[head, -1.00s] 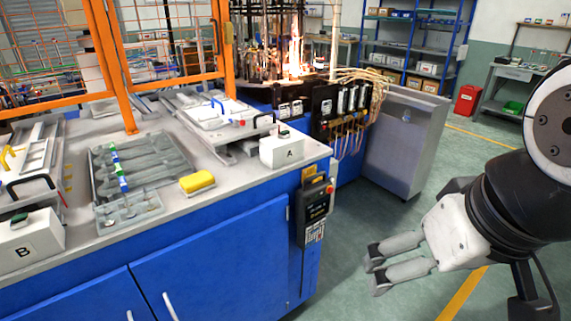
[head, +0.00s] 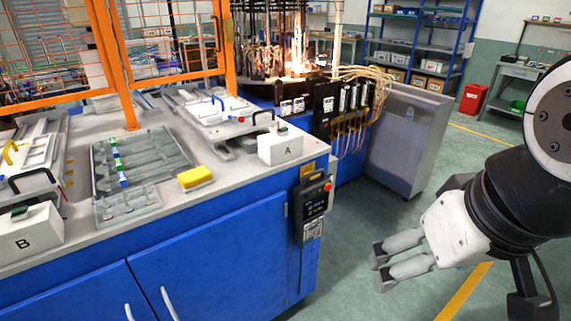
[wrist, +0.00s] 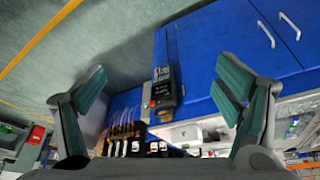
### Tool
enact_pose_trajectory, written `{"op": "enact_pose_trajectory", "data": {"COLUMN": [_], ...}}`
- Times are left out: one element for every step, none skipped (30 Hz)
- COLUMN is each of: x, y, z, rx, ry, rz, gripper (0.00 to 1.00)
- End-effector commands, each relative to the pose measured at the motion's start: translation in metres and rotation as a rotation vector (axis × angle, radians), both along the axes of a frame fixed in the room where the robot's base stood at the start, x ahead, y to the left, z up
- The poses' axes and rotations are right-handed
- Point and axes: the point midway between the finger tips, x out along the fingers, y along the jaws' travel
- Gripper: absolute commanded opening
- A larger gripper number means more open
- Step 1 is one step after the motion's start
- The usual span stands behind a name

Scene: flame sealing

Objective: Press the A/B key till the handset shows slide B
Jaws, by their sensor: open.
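The handset (head: 313,208) is a dark box with a small screen, a keypad and a red button, hanging on the right end of the blue bench. Its screen text and the A/B key are too small to read. It also shows in the wrist view (wrist: 166,88), between my spread fingers but beyond them. My gripper (head: 379,268) is open and empty, to the right of the handset and apart from it, over the floor. In the wrist view my gripper (wrist: 160,90) has its two fingers wide apart. White boxes marked A (head: 282,149) and B (head: 30,232) stand on the bench.
The bench (head: 90,285) has blue doors with white handles. A yellow sponge (head: 196,178) and a grey tray (head: 178,150) lie on top. A flame machine (head: 297,62) burns behind, next to a grey cabinet (head: 408,145). The green floor around my gripper is clear.

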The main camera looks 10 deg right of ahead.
Motion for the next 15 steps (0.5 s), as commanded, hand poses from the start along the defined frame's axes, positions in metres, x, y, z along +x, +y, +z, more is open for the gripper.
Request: {"op": "enact_pose_trajectory", "data": {"x": [0.0000, 0.0000, 0.0000, 0.0000, 0.0000, 0.0000, 0.0000, 0.0000, 0.0000, 0.0000, 0.0000, 0.0000, 0.0000, 0.0000, 0.0000], "y": [0.0000, 0.0000, 0.0000, 0.0000, 0.0000, 0.0000, 0.0000, 0.0000, 0.0000, 0.0000, 0.0000, 0.0000, 0.0000, 0.0000, 0.0000], "z": [0.0000, 0.0000, 0.0000, 0.0000, 0.0000, 0.0000, 0.0000, 0.0000, 0.0000, 0.0000, 0.0000, 0.0000, 0.0000, 0.0000, 0.0000], "rx": [0.000, 0.000, 0.000, 0.000, 0.000, 0.000, 0.000, 0.000, 0.000, 0.000, 0.000, 0.000, 0.000, 0.000, 0.000], "ry": [0.000, 0.000, 0.000, 0.000, 0.000, 0.000, 0.000, 0.000, 0.000, 0.000, 0.000, 0.000, 0.000, 0.000, 0.000], "rz": [0.000, 0.000, 0.000, 0.000, 0.000, 0.000, 0.000, 0.000, 0.000, 0.000, 0.000, 0.000, 0.000, 0.000, 0.000], "gripper": [0.64, 0.57, 0.48, 0.41, 0.34, 0.25, 0.18, 0.12, 0.03, 0.00, 0.00, 0.00, 0.00, 0.00, 0.00]}}
